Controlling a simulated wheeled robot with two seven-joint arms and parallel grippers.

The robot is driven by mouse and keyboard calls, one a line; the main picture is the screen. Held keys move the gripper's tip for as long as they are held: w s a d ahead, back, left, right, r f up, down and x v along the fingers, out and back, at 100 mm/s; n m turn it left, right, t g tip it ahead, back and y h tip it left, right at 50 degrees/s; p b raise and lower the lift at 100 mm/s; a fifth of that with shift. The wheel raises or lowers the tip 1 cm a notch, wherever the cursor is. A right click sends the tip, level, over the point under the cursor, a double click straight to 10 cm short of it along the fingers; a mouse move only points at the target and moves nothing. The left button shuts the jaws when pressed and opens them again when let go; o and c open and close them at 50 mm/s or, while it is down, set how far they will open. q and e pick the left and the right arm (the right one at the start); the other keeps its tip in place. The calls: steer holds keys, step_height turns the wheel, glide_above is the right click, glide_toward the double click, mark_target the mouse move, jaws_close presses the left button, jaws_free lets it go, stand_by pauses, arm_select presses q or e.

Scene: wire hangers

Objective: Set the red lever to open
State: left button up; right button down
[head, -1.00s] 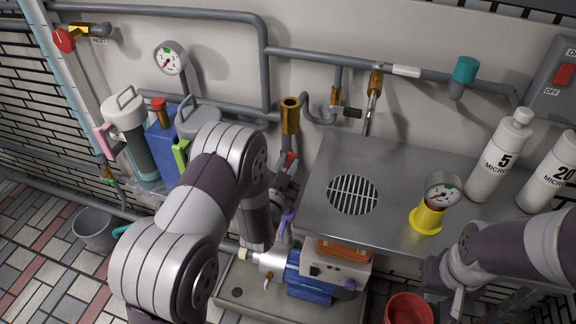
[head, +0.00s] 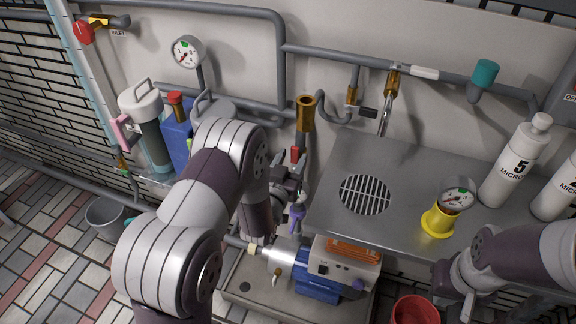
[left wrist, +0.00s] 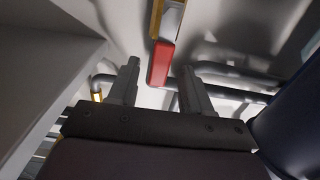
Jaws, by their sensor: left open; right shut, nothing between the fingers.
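A small red lever (head: 294,154) shows in the head view below the brass fitting on the vertical pipe. My left gripper (head: 289,180) is just below it, partly hidden by my own arm. In the left wrist view, a red lever handle (left wrist: 160,63) hangs from a brass-coloured part, and its lower end lies in line with the gap between the fingers of my open left gripper (left wrist: 160,82). I cannot tell whether they touch. My right gripper (head: 466,290) is shut and empty at the lower right, near the yellow-based gauge.
A red-handled inlet valve (head: 84,31) is at the upper left. A purple lever (head: 297,214) and the pump (head: 340,268) are below my left gripper. A metal counter (head: 410,175) carries white bottles (head: 517,160). A red bucket (head: 415,310) stands at the bottom.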

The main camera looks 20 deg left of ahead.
arm_select(q)
steer(key=s+p, duration=0.1)
steer(key=s, duration=1.1)
steer(key=shift+s+a, duration=0.2)
